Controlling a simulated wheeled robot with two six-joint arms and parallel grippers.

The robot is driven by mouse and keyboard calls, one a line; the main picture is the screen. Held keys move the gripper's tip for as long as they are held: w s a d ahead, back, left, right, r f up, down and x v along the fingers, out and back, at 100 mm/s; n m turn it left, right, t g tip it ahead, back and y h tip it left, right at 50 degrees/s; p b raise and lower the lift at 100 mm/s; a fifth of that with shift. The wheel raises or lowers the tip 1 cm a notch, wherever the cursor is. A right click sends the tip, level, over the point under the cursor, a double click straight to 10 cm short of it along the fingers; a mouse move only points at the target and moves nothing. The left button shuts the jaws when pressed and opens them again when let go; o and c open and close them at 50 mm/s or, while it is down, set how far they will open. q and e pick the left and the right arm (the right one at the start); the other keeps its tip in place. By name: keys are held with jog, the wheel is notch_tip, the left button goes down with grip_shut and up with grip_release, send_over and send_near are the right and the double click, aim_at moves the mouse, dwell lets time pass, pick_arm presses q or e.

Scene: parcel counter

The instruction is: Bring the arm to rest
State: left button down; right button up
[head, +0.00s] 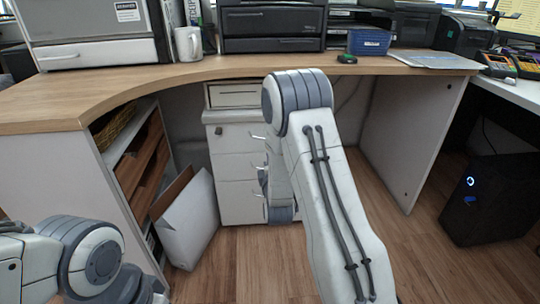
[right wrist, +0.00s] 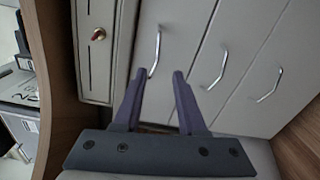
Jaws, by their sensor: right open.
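My right arm (head: 335,210) rises from the bottom of the head view to a bent joint before the counter's front edge, then folds down behind itself. Its gripper is hidden there. In the right wrist view my right gripper (right wrist: 159,73) is open and empty, its two dark fingers apart. They point at the drawer unit (right wrist: 185,40) with metal handles; whether they touch it I cannot tell. My left arm (head: 90,258) shows at the lower left of the head view; its gripper is out of view.
The wooden counter (head: 60,103) curves across, bearing a white mug (head: 188,44), a blue box (head: 369,42), a small green-and-black item (head: 347,59) and printers. Below stand the drawer unit (head: 232,180), an open white carton (head: 188,222) and a black computer (head: 492,200).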

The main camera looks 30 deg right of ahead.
jog(key=shift+a, duration=0.1)
jog(key=s+a+r+m+g+y+p, duration=0.1)
jog(key=s+a+r+g+y+p, duration=0.15)
jog(key=a, duration=0.55)
jog(key=s+a+r+m+g+y+p, duration=0.2)
jog(key=s+a+y, duration=0.15)
jog(key=a, duration=0.45)
jog(key=s+a+r+m+g+y+p, duration=0.1)
jog(key=s+a+r+g+y+p, duration=0.15)
jog(key=a, duration=0.45)
jog(key=s+a+r+m+g+p, duration=0.1)
jog(key=s+a+g, duration=0.2)
jog(key=s, duration=0.4)
jog(key=s+a+r+m+g+p, duration=0.1)
jog(key=s+a+r+g, duration=0.15)
jog(key=s, duration=0.55)
jog(key=s+d+r+m+g+h+p, duration=0.1)
jog(key=s+r+g+p, duration=0.1)
jog(key=s, duration=0.5)
jog(key=s+d+r+m+g+p, duration=0.1)
jog(key=s+d+r+g, duration=0.1)
jog(key=s, duration=0.6)
notch_tip(320, 180, up, 37)
jog(key=w+p, duration=0.1)
jog(key=p, duration=3.6)
jog(key=shift+a, duration=0.2)
jog(key=shift+f, duration=0.1)
jog(key=shift+d, duration=0.1)
